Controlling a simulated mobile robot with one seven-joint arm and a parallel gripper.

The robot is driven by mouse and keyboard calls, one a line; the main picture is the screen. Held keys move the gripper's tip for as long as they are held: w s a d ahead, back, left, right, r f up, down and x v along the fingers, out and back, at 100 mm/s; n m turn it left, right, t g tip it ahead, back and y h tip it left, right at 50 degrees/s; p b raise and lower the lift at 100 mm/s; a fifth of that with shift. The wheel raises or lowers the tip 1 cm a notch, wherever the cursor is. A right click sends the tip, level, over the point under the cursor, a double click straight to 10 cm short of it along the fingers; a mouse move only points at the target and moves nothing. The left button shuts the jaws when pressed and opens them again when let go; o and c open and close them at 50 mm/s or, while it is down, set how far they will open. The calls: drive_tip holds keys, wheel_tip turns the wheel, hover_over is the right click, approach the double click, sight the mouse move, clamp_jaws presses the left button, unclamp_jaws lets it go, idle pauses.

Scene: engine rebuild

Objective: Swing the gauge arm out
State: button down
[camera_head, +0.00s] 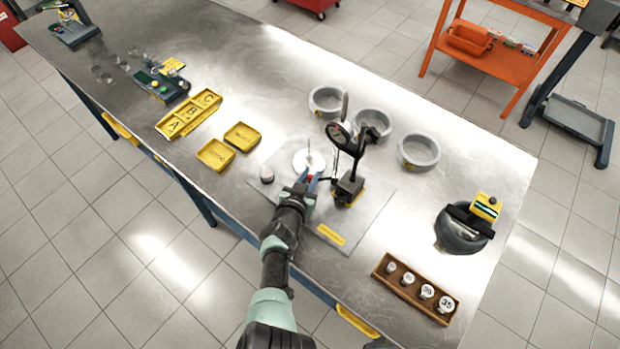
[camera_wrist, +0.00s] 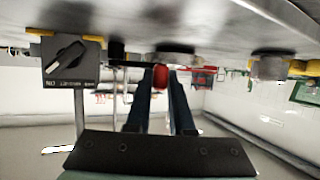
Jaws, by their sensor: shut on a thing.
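The gauge stand has a dark block base (camera_head: 349,190) with a post and a round dial (camera_head: 338,136) above it. In the wrist view, which looks upside down, the base with its switch knob (camera_wrist: 70,62) is at the left. A thin dark bar runs from beside the base to a red knob (camera_wrist: 160,77). My gripper (camera_head: 309,181) is at the front of the stand, left of the base. Its two blue fingers (camera_wrist: 160,88) are shut on the red knob, one on each side. A white round disc (camera_head: 305,158) lies just behind the gripper.
A grey plate (camera_head: 372,212) lies under the stand. Several grey rings (camera_head: 419,151) stand behind and right of it.

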drive_tip(key=shift+w+a+r, duration=0.1)
drive_tip(key=shift+w, duration=0.1)
idle(0.6)
drive_tip(key=c, duration=1.1)
unclamp_jaws()
drive_tip(key=shift+s, duration=0.1)
drive_tip(key=shift+s+a+r+p, duration=0.2)
drive_tip(key=shift+s+r+p, duration=0.2)
drive_tip(key=shift+p, duration=0.3)
drive_tip(key=shift+p+v, duration=4.9)
drive_tip(key=shift+v, duration=0.95)
drive_tip(key=shift+w+a+f, duration=0.1)
drive_tip(key=shift+w+a, duration=0.05)
